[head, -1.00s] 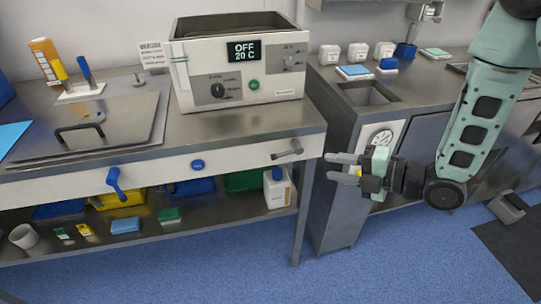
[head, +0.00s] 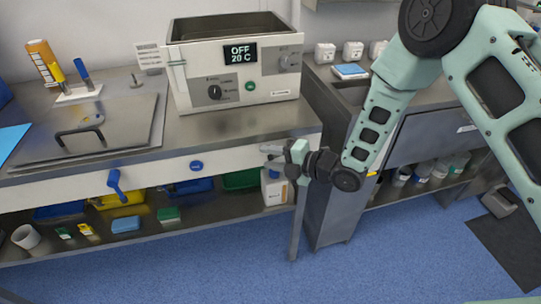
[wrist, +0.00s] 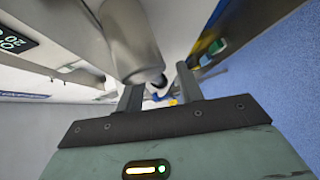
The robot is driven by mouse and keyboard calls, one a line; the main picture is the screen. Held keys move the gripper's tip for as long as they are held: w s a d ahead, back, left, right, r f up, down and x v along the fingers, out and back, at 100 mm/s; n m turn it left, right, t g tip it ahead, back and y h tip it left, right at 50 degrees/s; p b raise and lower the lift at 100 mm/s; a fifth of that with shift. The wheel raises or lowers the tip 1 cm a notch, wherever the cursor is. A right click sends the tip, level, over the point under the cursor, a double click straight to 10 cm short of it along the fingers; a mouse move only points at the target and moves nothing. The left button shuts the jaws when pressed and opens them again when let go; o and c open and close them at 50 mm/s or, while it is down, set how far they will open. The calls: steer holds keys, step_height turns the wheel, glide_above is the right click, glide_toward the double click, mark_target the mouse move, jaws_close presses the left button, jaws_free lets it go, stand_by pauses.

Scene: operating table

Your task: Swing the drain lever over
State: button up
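A grey lever (wrist: 135,45) with a rounded end fills the upper middle of the wrist view, close to my gripper (wrist: 160,88). The two dark fingers stand apart, and the lever's end lies near the gap between them. I cannot tell whether they touch it. In the head view my gripper (head: 272,155) is at the right end of the white front panel (head: 235,160), largely covering the lever there. A blue lever (head: 115,182) hangs down on the left part of the same panel.
A white bath unit (head: 265,85), its display reading OFF 20 C, stands on the steel table (head: 185,130). Below, a shelf holds several bins and a white bottle (head: 275,187). A steel cabinet (head: 322,200) stands close on the right. The blue floor in front is clear.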

steer(key=shift+w+a, duration=0.15)
steer(key=shift+a, duration=0.05)
jaws_close()
